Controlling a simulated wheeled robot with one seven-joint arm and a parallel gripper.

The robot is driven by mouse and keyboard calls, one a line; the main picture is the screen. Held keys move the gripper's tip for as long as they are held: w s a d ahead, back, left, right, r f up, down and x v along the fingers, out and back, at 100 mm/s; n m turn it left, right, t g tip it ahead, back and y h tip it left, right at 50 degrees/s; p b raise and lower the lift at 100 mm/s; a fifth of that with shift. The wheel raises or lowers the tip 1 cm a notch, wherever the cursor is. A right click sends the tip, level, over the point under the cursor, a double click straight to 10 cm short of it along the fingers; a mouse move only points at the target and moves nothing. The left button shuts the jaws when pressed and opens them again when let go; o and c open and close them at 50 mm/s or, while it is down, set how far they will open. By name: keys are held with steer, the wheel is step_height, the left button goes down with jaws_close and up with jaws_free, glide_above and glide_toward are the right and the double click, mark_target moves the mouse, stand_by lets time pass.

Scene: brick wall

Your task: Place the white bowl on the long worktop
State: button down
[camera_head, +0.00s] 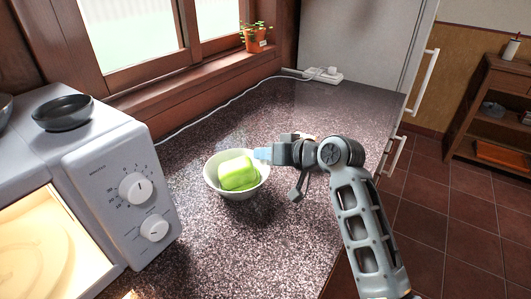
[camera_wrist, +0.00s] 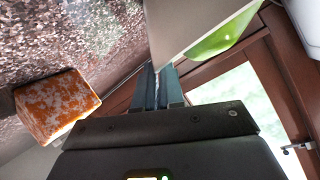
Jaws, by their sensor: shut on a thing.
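The white bowl (camera_head: 212,183) is in the middle left of the head view, over the speckled long worktop (camera_head: 290,235). It is upright, and a green block (camera_head: 238,173) lies in it. My gripper (camera_head: 262,154) reaches in from the right and is shut on the bowl's right rim. In the wrist view the bowl (camera_wrist: 180,25) fills the top centre, with green (camera_wrist: 222,38) inside it, and my fingertips (camera_wrist: 158,70) meet its wall. I cannot tell whether the bowl's base touches the worktop.
A white microwave (camera_head: 115,175) with a dark bowl (camera_head: 62,112) on top stands at the left. A potted plant (camera_head: 256,40) sits on the windowsill. A power strip (camera_head: 322,75) and cable lie at the back. The wrist view shows an orange-and-white block (camera_wrist: 58,105).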

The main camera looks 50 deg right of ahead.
steer(key=c, duration=1.7)
jaws_free()
steer(key=shift+f, duration=0.1)
steer(key=o, duration=0.5)
steer(key=shift+c, duration=0.2)
steer(key=v, duration=1.2)
steer(key=shift+b, duration=0.45)
